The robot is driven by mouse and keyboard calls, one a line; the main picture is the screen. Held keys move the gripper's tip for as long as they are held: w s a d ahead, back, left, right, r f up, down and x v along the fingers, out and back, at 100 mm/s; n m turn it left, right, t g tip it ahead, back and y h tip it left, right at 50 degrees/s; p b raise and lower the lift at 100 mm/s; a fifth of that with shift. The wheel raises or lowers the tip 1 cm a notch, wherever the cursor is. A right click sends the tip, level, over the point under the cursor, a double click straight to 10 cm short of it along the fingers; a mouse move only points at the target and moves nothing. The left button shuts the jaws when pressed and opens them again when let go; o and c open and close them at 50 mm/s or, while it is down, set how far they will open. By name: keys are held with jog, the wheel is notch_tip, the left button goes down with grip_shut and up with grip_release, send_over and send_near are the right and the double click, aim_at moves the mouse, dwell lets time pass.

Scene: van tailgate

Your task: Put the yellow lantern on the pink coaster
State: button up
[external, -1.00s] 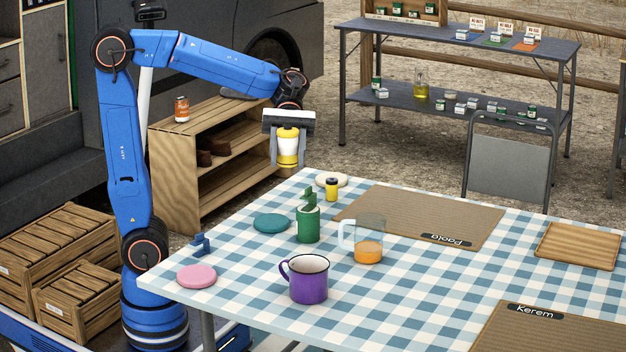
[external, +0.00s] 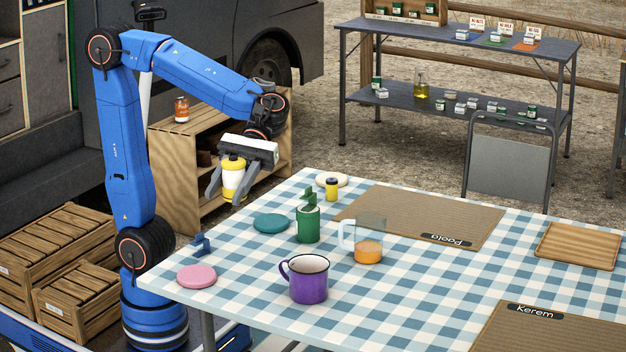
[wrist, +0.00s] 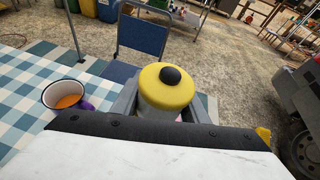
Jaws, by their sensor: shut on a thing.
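The yellow lantern (external: 233,178), with a yellow top and a pale body, is held in my gripper (external: 228,190), which is shut on it. The lantern is in the air near the left back edge of the table, tilted slightly. In the wrist view its yellow lid with a black knob (wrist: 168,85) sits between the fingers, and its lower part is mostly hidden. The pink coaster (external: 196,276) lies flat and bare at the table's near left corner, below and left of my gripper. In the wrist view a small bit of pink shows beside the lantern.
A blue holder (external: 201,245) stands behind the pink coaster.

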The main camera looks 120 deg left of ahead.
jog(key=s+d+m+g, duration=0.25)
jog(key=s+d, duration=0.25)
jog(key=d, duration=0.6)
send_over(188, 280)
jog(key=shift+n, duration=0.35)
notch_tip(188, 280, down, 10)
jog(key=shift+s+d+f, duration=0.1)
jog(key=shift+d+f, duration=0.05)
jog(key=shift+f, duration=2.35)
jog(key=o, duration=1.1)
jog(key=shift+f, duration=0.1)
jog(key=shift+o, duration=0.2)
jog(key=shift+a+r, duration=0.2)
jog(key=v, duration=1.1)
jog(key=shift+a, duration=0.35)
